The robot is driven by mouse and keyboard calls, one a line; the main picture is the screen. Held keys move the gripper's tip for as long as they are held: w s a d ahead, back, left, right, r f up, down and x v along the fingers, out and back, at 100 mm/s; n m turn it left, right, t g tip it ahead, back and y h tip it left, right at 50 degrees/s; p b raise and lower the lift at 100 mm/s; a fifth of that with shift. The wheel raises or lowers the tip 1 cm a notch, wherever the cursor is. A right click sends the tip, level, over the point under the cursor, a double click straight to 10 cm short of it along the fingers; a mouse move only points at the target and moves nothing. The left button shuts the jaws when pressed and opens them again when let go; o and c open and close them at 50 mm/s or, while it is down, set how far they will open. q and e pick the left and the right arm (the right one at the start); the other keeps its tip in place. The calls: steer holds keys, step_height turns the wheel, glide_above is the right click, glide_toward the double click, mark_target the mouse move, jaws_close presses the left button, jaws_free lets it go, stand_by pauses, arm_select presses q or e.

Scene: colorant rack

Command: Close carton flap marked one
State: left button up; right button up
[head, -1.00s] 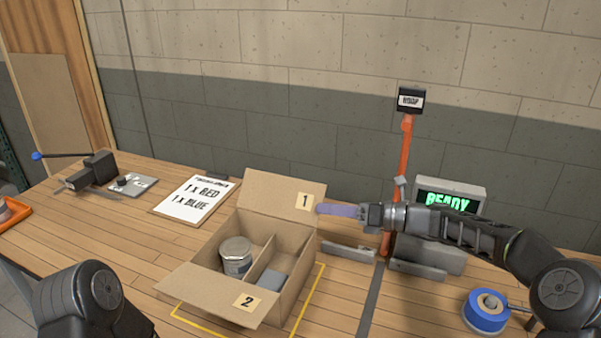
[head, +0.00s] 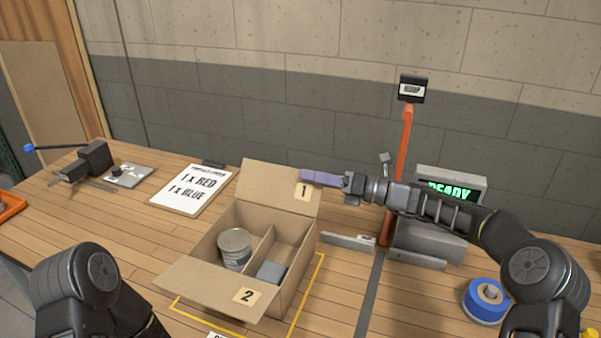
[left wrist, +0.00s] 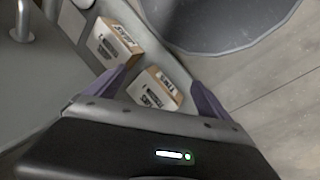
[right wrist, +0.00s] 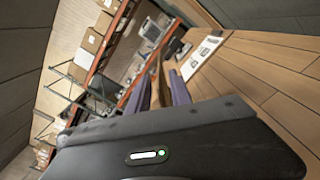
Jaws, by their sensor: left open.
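An open cardboard carton (head: 285,297) stands on the bench. Its flap marked 1 (head: 270,185) stands up at the back, leaning away from the opening. Its flap marked 2 (head: 205,288) is folded outward at the front. My right gripper (head: 304,176) has its purple fingers at the top right edge of flap 1; I cannot tell whether they touch it. My left gripper (left wrist: 160,90) is open and empty, out of the head view.
A tin (head: 235,250) and a grey block (head: 271,272) sit in the carton's separate compartments. An order sheet (head: 192,190) lies behind left. An orange post (head: 399,175) and READY display (head: 450,190) stand right. Blue tape (head: 486,300) lies at the front right.

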mark_target(278, 187)
steer(key=shift+x, duration=1.8)
steer(key=shift+c, duration=0.2)
jaws_close()
